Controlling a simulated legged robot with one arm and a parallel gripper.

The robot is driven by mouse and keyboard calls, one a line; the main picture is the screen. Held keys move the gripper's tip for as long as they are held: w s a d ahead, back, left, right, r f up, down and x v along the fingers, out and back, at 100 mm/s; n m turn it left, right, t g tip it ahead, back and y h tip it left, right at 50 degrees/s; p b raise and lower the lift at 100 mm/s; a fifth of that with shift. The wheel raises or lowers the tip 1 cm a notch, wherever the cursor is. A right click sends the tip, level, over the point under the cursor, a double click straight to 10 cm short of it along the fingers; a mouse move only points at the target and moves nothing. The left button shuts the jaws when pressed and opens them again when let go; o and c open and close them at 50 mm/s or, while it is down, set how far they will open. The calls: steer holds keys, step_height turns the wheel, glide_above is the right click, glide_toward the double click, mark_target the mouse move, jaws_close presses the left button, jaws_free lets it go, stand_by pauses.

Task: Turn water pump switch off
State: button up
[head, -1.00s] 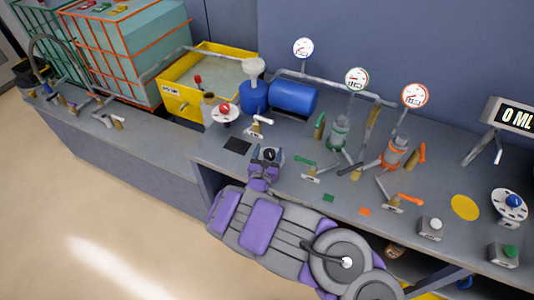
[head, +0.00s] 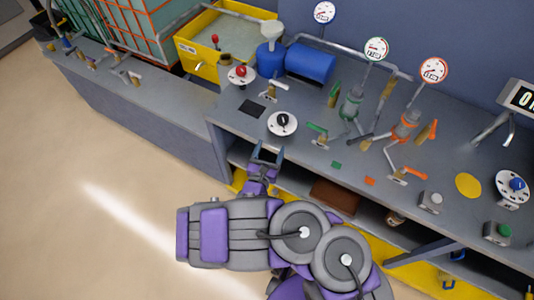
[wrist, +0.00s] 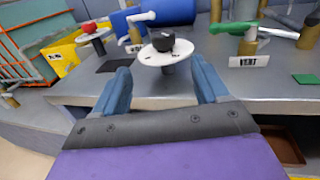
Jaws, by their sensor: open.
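A round white dial (head: 282,123) with a black knob (head: 283,119) stands near the front edge of the grey bench. No readable label shows which switch it is. In the wrist view the black knob (wrist: 163,41) sits on top of the white disc (wrist: 164,53), beyond and between my fingertips. A similar white dial with a red knob (head: 241,72) stands farther back to the left; the red knob also shows in the wrist view (wrist: 89,27). My gripper (head: 267,152) is open and empty, in front of the black-knob dial and apart from it.
A blue tank (head: 310,63) and yellow tub (head: 225,45) stand behind. A green-handled valve (head: 318,130), with a VENT label (wrist: 248,61) in the wrist view, is right of the dial. A black square (head: 251,108) lies flat to its left. Shelves are below the bench.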

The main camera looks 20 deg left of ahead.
steer(key=shift+s+d, duration=0.2)
steer(key=shift+s, duration=1.05)
